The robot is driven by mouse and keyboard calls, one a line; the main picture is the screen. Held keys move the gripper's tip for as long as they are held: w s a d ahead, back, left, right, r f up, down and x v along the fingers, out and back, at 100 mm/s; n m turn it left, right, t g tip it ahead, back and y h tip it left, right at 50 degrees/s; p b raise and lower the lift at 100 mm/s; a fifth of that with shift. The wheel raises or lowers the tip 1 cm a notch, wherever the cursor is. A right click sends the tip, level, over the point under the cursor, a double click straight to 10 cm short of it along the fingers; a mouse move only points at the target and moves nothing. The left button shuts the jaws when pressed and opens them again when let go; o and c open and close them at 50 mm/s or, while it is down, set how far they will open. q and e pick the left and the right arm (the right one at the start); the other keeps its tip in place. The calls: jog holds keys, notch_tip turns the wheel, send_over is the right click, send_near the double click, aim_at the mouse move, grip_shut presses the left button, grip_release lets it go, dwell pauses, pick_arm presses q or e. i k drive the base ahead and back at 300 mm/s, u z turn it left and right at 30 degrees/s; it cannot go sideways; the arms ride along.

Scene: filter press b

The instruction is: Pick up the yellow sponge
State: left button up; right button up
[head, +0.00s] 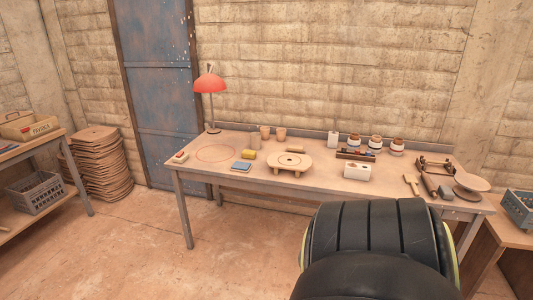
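The yellow sponge (248,155) appears as a small yellow block on the wooden table (224,178), left of the middle. It lies just behind a flat blue piece (241,167) and left of a round wooden stand (291,161). Neither of my grippers shows in the head view. A large black rounded part, probably my own arm, fills the lower right and hides part of the table's front right.
A red lamp (210,84) stands at the table's back left. Cups and jars (354,141) line the back. A white box (357,171) sits right of the stand. A shelf with a grey crate (36,192) is at far left. The floor before the table's left is clear.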

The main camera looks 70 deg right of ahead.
aim_at(251, 154)
jog(key=z, duration=1.2)
jog(key=i, duration=0.8)
jog(key=z, duration=1.1)
